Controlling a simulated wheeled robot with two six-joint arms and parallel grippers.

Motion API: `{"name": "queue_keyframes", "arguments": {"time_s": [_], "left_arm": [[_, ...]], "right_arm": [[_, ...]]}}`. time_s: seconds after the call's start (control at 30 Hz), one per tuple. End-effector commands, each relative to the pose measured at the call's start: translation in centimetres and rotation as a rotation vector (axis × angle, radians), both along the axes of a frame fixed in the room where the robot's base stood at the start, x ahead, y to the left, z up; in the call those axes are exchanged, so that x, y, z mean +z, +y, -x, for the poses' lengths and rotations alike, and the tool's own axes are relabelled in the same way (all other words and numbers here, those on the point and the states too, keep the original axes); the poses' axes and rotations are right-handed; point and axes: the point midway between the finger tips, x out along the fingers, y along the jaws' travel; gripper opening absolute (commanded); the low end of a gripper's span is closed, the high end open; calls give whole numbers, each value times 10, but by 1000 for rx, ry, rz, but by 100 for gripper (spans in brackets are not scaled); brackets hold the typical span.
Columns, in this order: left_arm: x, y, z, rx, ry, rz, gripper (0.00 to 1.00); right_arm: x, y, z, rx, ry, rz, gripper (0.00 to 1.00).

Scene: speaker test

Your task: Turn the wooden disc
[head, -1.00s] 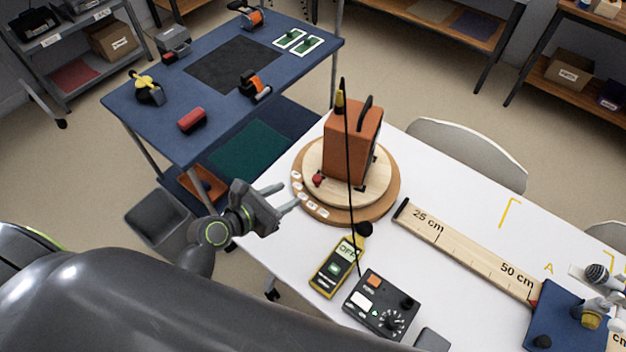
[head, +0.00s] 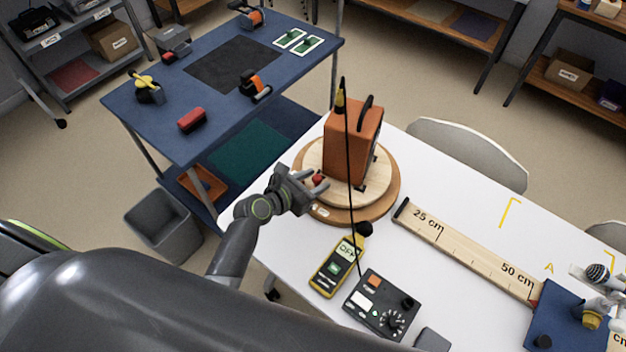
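The wooden disc (head: 318,160) is pale and round and lies on a wider brown round base (head: 384,205) on the white table. An orange-brown speaker box (head: 350,148) with a dark handle stands on the disc. A small red knob (head: 318,179) sits at the disc's left front edge. My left gripper (head: 316,183) is at that edge, fingers apart, with the red knob at or between the fingertips. I cannot tell whether the fingers touch it. The gripper hides part of the base's left side and its white labels.
A yellow meter (head: 337,268) and a black control box (head: 382,305) stand in front of the disc. A black cable runs down past the speaker. A wooden ruler (head: 465,250) lies to the right. A blue bench (head: 215,120) stands behind left.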

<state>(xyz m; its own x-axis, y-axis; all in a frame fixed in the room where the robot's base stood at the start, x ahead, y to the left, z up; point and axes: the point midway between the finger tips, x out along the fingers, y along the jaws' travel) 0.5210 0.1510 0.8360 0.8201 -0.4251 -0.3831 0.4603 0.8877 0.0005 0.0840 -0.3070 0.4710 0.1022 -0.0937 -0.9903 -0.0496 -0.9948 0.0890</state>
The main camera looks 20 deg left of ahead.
Motion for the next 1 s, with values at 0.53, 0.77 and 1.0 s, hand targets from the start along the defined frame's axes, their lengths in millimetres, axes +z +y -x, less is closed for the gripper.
{"name": "queue_keyframes", "arguments": {"time_s": [0.53,0.77,1.0], "left_arm": [[0,0,0,-1,0,0,0],[-2,10,-8,-90,1,-3,0],[-3,22,-19,-236,1,-3,0]], "right_arm": [[0,3,-1,-1,-1,-4,0],[-8,3,-1,0,-1,-4,0],[-19,3,-1,0,-2,-4,0]]}}
